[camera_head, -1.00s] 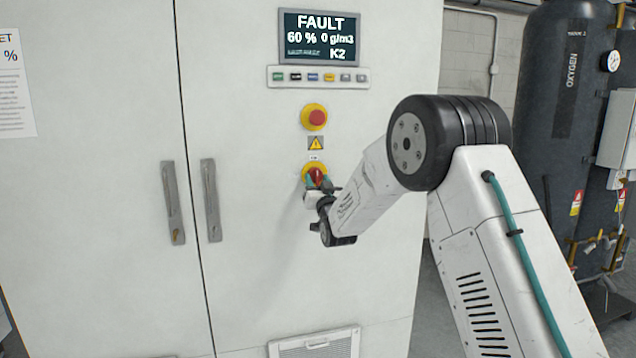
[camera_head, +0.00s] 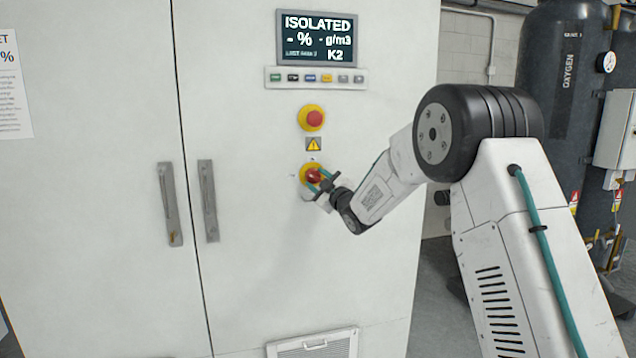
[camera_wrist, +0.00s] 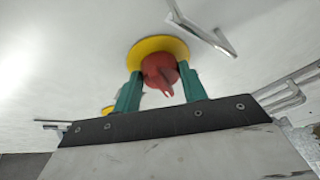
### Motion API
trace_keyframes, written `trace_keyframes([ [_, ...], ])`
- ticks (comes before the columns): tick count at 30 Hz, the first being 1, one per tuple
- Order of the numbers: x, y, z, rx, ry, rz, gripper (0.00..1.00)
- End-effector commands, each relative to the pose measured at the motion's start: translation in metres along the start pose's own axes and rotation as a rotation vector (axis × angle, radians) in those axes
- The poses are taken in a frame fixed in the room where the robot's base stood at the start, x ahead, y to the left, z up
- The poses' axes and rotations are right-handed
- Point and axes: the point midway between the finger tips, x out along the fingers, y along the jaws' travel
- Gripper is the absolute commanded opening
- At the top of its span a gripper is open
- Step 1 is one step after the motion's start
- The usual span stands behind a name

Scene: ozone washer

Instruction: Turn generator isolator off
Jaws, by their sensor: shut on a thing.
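The generator isolator is a red rotary knob (camera_head: 313,175) on a yellow round plate (camera_head: 305,172), on the right-hand white cabinet door below a yellow warning label. My gripper (camera_head: 321,181) reaches it from the lower right and is shut on the red knob. In the wrist view the knob (camera_wrist: 160,72) sits between the two teal fingers of my gripper (camera_wrist: 161,88), with the yellow plate (camera_wrist: 150,46) behind it. The display (camera_head: 317,37) above reads "ISOLATED", with dashes before "%" and "g/m3", and "K2".
A red emergency stop button (camera_head: 313,117) on a yellow base sits above the knob. A row of small buttons (camera_head: 316,78) lies under the display. Two long door handles (camera_head: 209,200) stand to the left. Dark oxygen tanks (camera_head: 560,60) stand at the right.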

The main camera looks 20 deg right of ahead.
Motion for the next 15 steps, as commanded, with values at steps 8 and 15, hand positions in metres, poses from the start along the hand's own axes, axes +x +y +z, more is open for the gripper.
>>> trace_keyframes([
  [8,0.0005,0.0031,-0.0016,-0.238,-0.017,-0.095,0.19],
  [15,0.0006,0.0043,-0.0023,-0.406,-0.029,-0.163,0.19],
])
